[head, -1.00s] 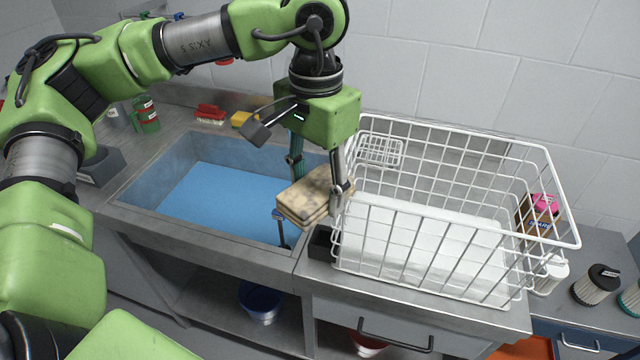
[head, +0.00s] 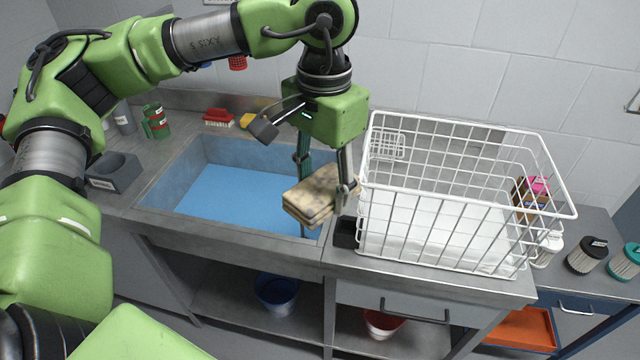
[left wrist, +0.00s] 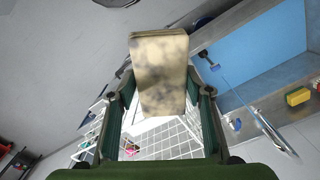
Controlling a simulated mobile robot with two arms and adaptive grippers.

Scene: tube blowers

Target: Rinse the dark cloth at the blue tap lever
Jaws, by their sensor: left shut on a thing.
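My left gripper (head: 326,178) is shut on a folded beige cloth (head: 312,198) with dark stains. It holds the cloth in the air over the right front part of the sink, beside the wire basket. In the left wrist view the cloth (left wrist: 162,72) stands out between the fingers. In the head view the cloth hides most of that lever. The steel sink (head: 180,224) has a blue bottom. My right gripper is not in view.
A white wire basket (head: 462,212) stands on the counter close to the right of the gripper. A red brush (head: 218,118) and yellow sponge (head: 247,119) lie behind the sink. A grey block (head: 115,172) and green cups (head: 156,122) stand at left. The sink's left part is free.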

